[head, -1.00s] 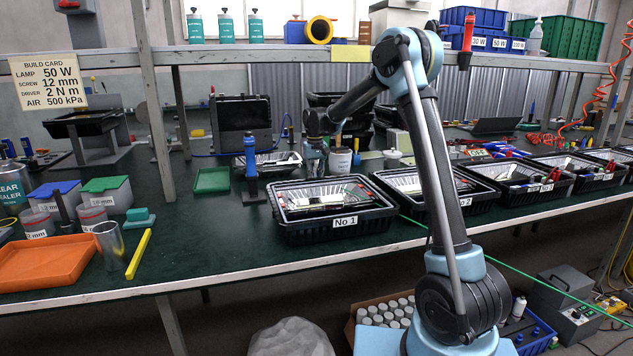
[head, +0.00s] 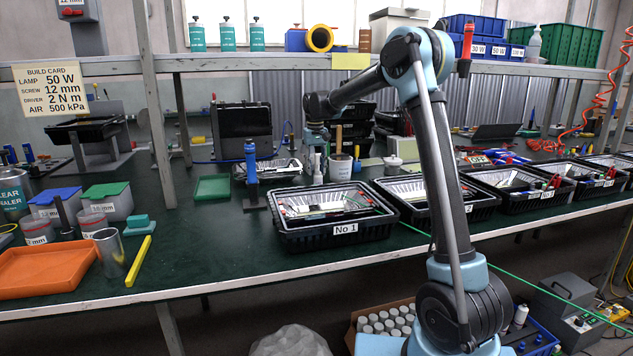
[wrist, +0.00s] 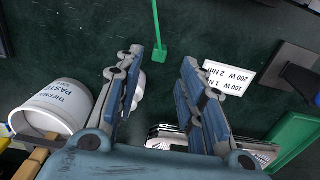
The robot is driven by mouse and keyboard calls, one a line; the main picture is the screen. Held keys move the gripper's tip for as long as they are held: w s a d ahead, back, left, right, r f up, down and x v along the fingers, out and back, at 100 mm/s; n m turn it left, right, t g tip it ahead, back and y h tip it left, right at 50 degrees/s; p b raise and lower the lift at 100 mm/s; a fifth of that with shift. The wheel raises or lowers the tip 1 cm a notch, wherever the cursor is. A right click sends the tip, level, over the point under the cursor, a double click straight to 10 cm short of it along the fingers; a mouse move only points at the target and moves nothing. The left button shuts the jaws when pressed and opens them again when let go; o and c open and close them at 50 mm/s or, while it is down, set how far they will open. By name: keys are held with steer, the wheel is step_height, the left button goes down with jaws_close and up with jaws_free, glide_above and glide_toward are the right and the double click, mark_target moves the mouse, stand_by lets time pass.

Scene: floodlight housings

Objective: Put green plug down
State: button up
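In the head view my gripper (head: 316,137) hangs above the bench behind the No 1 housing. A thin green piece (wrist: 160,28) with a wider end lies on the bench beyond the fingertips; I cannot tell if it is the green plug. A small white object (wrist: 139,92) is partly hidden behind the left finger. A small white bottle (head: 318,168) stands below my gripper in the head view. No certain green plug shows in the head view.
The thermal paste tub (wrist: 58,108) is close left of my gripper. A printed card (wrist: 228,78) and a green tray (wrist: 297,138) are at right. The No 1 housing (head: 345,229) stands in front. A blue driver (head: 251,160) stands upright left of it.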

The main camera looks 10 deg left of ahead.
steer(key=shift+r, duration=2)
